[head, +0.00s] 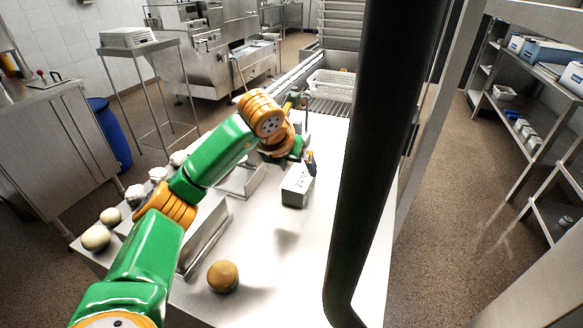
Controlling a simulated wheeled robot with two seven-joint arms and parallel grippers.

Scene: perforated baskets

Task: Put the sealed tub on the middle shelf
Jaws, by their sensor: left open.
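A small box-shaped tub (297,186) with a whitish lid bearing dark print and a grey-green side shows near the middle of the head view, above or on the steel table. My left gripper (308,165) is at the far end of this tub, open, with its fingers partly hidden by my wrist. I cannot tell whether the fingers touch the tub. A steel rack stands on the right, and its middle shelf (512,128) carries several small containers. My right gripper is not in view.
The steel table (262,268) holds a round yellow-brown ball (222,276), metal trays or brackets (205,238), and several pale round items along its left edge. A white perforated basket (332,85) stands at the far end. Blue-and-white boxes (548,52) sit on the rack's upper shelf.

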